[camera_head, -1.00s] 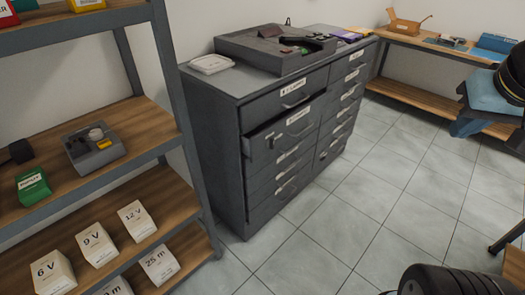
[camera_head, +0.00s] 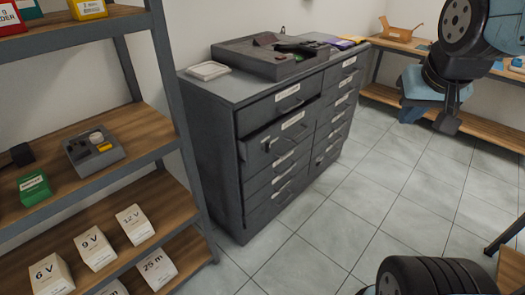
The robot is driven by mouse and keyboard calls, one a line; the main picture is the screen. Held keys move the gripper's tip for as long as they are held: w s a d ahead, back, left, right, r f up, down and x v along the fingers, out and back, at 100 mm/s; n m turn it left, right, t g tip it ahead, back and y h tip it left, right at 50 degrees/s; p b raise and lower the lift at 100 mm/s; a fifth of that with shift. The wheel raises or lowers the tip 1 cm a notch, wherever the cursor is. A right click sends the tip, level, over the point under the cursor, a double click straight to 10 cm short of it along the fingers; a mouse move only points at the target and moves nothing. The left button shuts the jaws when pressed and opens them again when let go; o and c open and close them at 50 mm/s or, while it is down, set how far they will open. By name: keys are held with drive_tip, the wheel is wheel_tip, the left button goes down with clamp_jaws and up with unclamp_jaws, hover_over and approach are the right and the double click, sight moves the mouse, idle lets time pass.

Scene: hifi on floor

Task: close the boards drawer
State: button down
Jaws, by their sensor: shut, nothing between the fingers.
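A grey drawer cabinet (camera_head: 225,150) stands against the wall in the middle of the view, with two columns of labelled drawers. In the left column, the second drawer from the top (camera_head: 275,143) sticks out a little past the others. Its label is too small to read, so I cannot tell by name that it is the boards drawer. My gripper (camera_head: 447,122) is up at the right, shut and empty, pointing down. It is well apart from the cabinet, over the floor.
A shelf rack (camera_head: 180,105) with boxes stands close at the left. A wooden bench (camera_head: 480,128) runs along the back right. The tiled floor (camera_head: 350,215) before the cabinet is clear.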

drive_tip(key=w+a+f+t+y, duration=0.1)
drive_tip(key=w+a+f, duration=0.1)
drive_tip(key=w+f, duration=0.9)
drive_tip(key=w+a+f+t+y, duration=0.15)
drive_tip(key=w+f, duration=0.55)
drive_tip(key=w, duration=0.7)
drive_tip(key=m+t+y, duration=0.3)
drive_tip(key=m+y, duration=0.4)
drive_tip(key=y, duration=0.5)
approach(254, 154)
drive_tip(key=shift+g, duration=0.25)
drive_tip(key=x, duration=0.6)
drive_tip(key=shift+w+a+r, duration=0.2)
drive_tip(key=shift+w+a, duration=0.1)
